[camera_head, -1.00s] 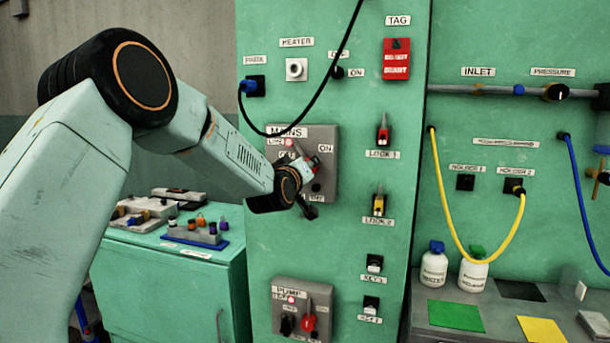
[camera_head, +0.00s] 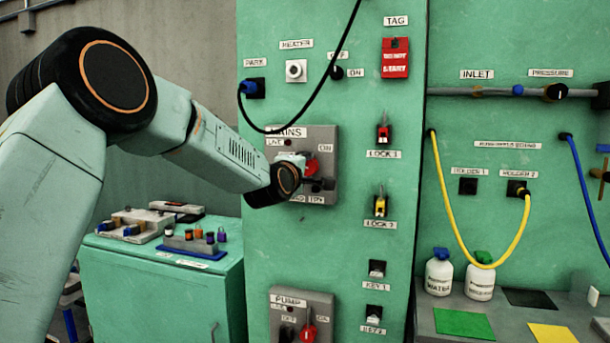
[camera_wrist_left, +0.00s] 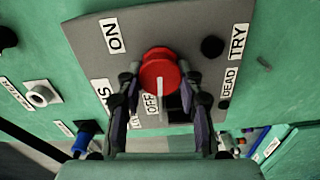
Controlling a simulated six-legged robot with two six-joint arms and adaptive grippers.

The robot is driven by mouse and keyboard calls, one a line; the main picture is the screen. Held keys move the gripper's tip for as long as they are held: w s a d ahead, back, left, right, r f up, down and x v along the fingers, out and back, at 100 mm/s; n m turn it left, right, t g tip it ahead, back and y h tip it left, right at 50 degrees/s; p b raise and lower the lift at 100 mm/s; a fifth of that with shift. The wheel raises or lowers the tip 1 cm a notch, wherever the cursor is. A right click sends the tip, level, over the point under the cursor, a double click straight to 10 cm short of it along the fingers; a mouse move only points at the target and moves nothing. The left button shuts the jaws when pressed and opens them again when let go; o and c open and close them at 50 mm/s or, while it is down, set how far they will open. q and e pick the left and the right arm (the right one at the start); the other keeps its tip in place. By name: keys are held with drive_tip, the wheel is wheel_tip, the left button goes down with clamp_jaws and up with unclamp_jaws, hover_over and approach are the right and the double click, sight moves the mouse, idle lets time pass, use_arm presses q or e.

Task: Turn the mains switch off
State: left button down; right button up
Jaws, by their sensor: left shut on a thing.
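The mains switch (camera_head: 312,167) is a red round knob on a grey panel (camera_head: 322,138) with ON at its right. My left gripper (camera_head: 301,184) is at it, coming in from the left. In the left wrist view the red knob (camera_wrist_left: 160,76) sits between the fingertips of my left gripper (camera_wrist_left: 160,92), which is shut on the switch. The OFF label shows just below the knob, and the ON label lies up to its left. The lever of the switch is mostly hidden by the fingers. The mains lamp (camera_head: 288,143) looks dark. My right gripper is not in view.
The pump panel (camera_head: 318,299) with its own red switch is below. A black cable (camera_head: 333,75) hangs just above the mains panel. Lock 1 (camera_head: 384,134) and Lock 2 (camera_head: 380,206) stick out at the right. A low green cabinet (camera_head: 160,290) stands at the left.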

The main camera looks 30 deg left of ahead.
use_arm(q)
drive_tip(key=shift+n+b, duration=0.35)
drive_tip(key=shift+n, duration=0.15)
drive_tip(key=c, duration=0.9)
unclamp_jaws()
drive_tip(key=shift+o, duration=0.2)
drive_tip(key=v, duration=1.2)
